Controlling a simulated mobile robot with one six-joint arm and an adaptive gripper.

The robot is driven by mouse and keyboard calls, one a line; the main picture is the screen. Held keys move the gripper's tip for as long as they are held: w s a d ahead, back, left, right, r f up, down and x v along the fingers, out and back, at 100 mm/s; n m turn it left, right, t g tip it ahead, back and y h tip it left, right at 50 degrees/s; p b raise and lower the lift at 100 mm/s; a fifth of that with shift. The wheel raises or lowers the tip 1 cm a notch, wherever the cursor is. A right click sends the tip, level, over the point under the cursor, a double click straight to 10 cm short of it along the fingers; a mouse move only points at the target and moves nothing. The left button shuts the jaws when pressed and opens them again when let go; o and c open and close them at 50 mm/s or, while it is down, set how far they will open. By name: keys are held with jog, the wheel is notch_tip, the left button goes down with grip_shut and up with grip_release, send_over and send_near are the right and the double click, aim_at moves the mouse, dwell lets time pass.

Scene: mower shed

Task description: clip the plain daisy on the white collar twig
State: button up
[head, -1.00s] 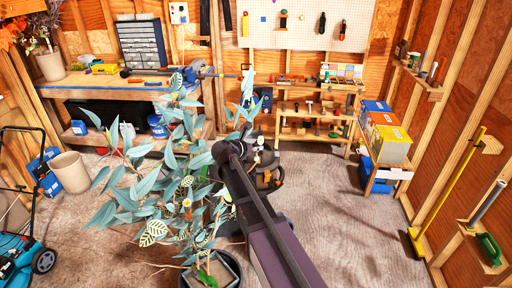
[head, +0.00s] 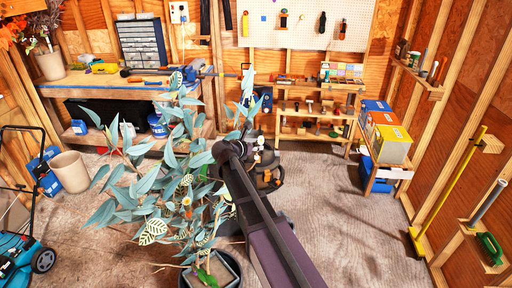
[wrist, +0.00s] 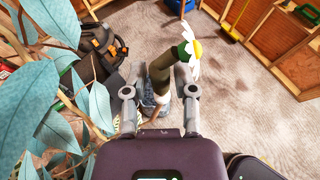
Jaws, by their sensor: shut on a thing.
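The plain daisy (wrist: 196,50), with white petals and a yellow centre, shows in the wrist view on a green base and a thick olive stem. My gripper (wrist: 160,100) is shut on its lower end, where a pale piece shows between the fingers. In the head view the daisy (head: 260,140) is a small white and yellow spot above my gripper (head: 262,165), right of the potted plant (head: 130,182). The plant's blue-green leaves (wrist: 55,90) fill the left of the wrist view, apart from the daisy. I cannot pick out the white collar on any twig.
The plant's dark pot (head: 232,262) stands on the floor beside my arm. Behind are a workbench (head: 90,88), a low shelf of tools (head: 310,112) and a black and orange machine (head: 268,178). Boxes (head: 388,140) stand at the right. The floor at right of centre is clear.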

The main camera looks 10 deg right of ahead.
jog(key=shift+f+b, duration=0.3)
dwell(0.4)
jog(key=o, duration=0.9)
jog(key=shift+o, duration=0.2)
jog(key=o, duration=0.3)
jog(key=shift+s+a+r, duration=0.15)
jog(key=p+v, duration=0.2)
jog(key=v, duration=0.4)
jog(key=shift+a+p, duration=0.2)
jog(key=shift+p, duration=0.2)
dwell(0.5)
jog(key=shift+s, duration=0.15)
